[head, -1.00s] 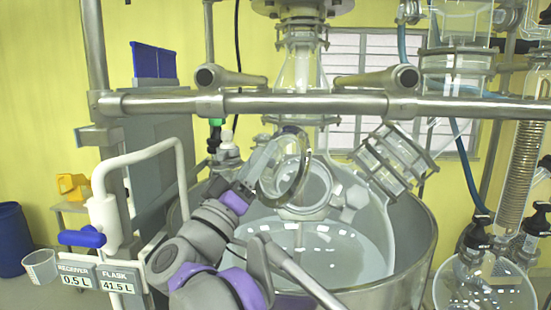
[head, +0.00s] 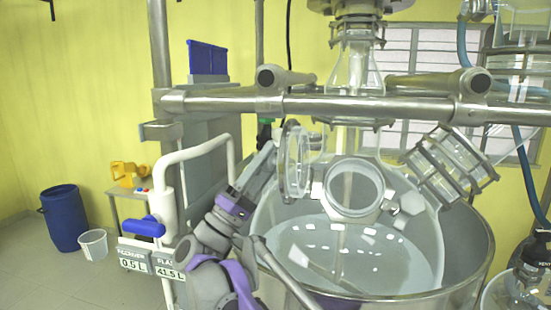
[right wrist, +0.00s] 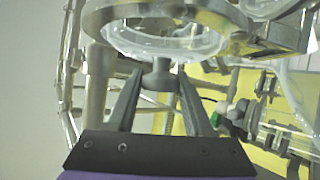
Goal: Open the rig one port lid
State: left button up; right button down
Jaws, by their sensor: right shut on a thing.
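The glass port lid (head: 297,162), a clear disc in a ring, stands swung out to the left of the round port opening (head: 353,188) on the glass reactor vessel (head: 430,225). The port mouth shows uncovered. My right gripper (head: 268,162) reaches up from below to the lid's left side. In the right wrist view its two fingers (right wrist: 161,76) are shut on a small grey handle (right wrist: 160,70) below the lid's ring (right wrist: 165,12). My left gripper is not in view.
A steel crossbar (head: 370,105) runs above the port. A white bent pipe with a blue-handled valve (head: 145,226) stands left of my arm. Angled clamped glassware (head: 447,165) is at right. A blue barrel (head: 65,217) and bucket (head: 93,244) stand on open floor at left.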

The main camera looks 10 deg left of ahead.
jog(key=shift+w+a+f, duration=0.15)
jog(key=shift+a, duration=0.15)
jog(key=shift+c, duration=1.6)
grip_release()
pick_arm(q)
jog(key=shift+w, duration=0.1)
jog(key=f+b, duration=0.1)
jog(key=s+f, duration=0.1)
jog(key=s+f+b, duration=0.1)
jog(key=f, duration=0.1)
jog(key=shift+b, duration=0.35)
pick_arm(e)
jog(key=v, duration=1)
jog(key=shift+f, duration=0.35)
jog(key=shift+a, duration=0.15)
